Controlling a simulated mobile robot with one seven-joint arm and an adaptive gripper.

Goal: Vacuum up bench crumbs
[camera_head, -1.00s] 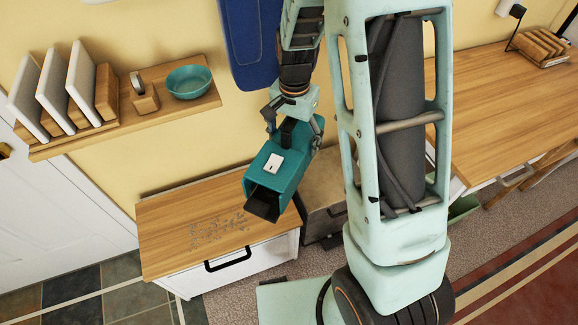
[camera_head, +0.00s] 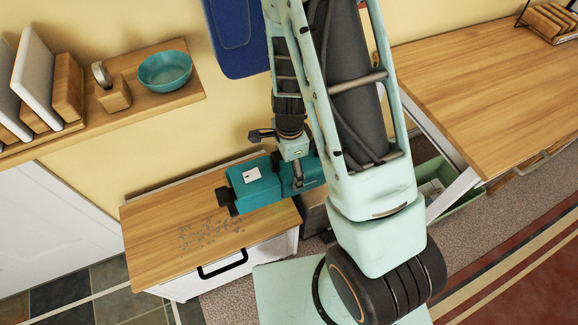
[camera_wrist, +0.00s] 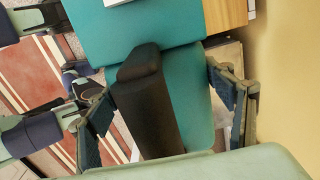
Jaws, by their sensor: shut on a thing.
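A teal handheld vacuum (camera_head: 258,187) with a dark nozzle is held above the right part of the wooden bench top (camera_head: 150,245). My gripper (camera_head: 298,178) is shut on its dark handle; in the wrist view the handle (camera_wrist: 146,98) lies between the two fingers. The nozzle points left, toward the crumbs. The grey crumbs (camera_head: 205,234) lie scattered in a patch on the middle of the bench top, left of and below the nozzle in the head view. Whether the nozzle touches the bench cannot be told.
A wall shelf (camera_head: 130,115) with a teal bowl (camera_head: 165,70) and boards (camera_head: 38,80) hangs above the bench at left. A wooden desk (camera_head: 480,90) stands at right, with a green crate (camera_head: 455,200) under it. A blue thing (camera_head: 236,38) hangs on the wall behind my arm.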

